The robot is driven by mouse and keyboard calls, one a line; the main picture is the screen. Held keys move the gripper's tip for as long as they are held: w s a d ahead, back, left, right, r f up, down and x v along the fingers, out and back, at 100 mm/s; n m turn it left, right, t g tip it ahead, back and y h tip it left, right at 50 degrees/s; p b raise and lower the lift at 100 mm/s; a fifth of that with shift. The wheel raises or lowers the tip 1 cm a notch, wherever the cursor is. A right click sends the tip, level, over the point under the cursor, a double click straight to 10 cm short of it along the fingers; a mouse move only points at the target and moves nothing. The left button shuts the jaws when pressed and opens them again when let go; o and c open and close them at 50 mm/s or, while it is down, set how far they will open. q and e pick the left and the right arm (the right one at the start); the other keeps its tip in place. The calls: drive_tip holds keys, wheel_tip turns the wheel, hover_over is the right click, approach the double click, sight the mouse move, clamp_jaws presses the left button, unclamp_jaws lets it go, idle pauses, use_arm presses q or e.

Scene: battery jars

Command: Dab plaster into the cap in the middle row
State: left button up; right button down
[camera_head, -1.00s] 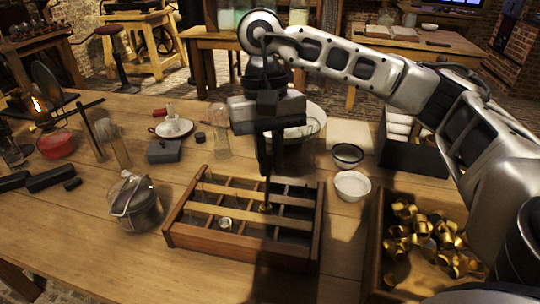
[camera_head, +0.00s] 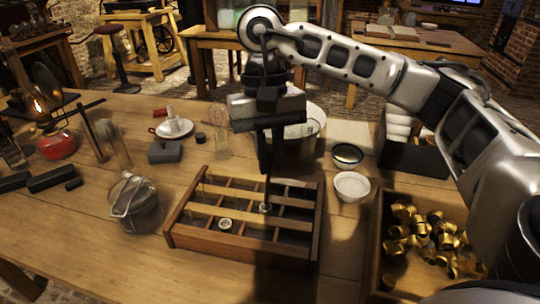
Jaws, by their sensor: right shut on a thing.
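My right gripper (camera_head: 266,165) is shut on a thin dark tool (camera_head: 267,188), which points down over the wooden divided rack (camera_head: 185,241). The tool's tip is at a small cap (camera_head: 265,208) in the rack's middle row, and the cap's top looks whitish. I cannot tell whether the tip touches it. Another cap (camera_head: 225,225), pale on top, sits nearer the front. A white bowl (camera_head: 352,187) with pale contents, perhaps plaster, stands right of the rack. My left gripper is not in view.
A wooden box (camera_head: 372,255) of brass caps (camera_head: 425,240) is at the right. A dark-rimmed bowl (camera_head: 347,156) and a glass jar (camera_head: 220,145) are behind. The table's front left is clear.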

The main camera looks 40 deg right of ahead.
drive_tip(key=shift+s+p+v, duration=0.25)
drive_tip(key=shift+p+v, duration=0.45)
drive_tip(key=shift+v, duration=0.5)
drive_tip(key=shift+s+p+v, duration=0.2)
drive_tip(key=shift+p+v, duration=0.5)
drive_tip(key=shift+v, duration=0.55)
drive_tip(key=shift+a+r+p, duration=0.15)
drive_tip(key=shift+r+p, duration=0.45)
drive_tip(key=shift+r, duration=0.5)
drive_tip(key=shift+f, duration=0.1)
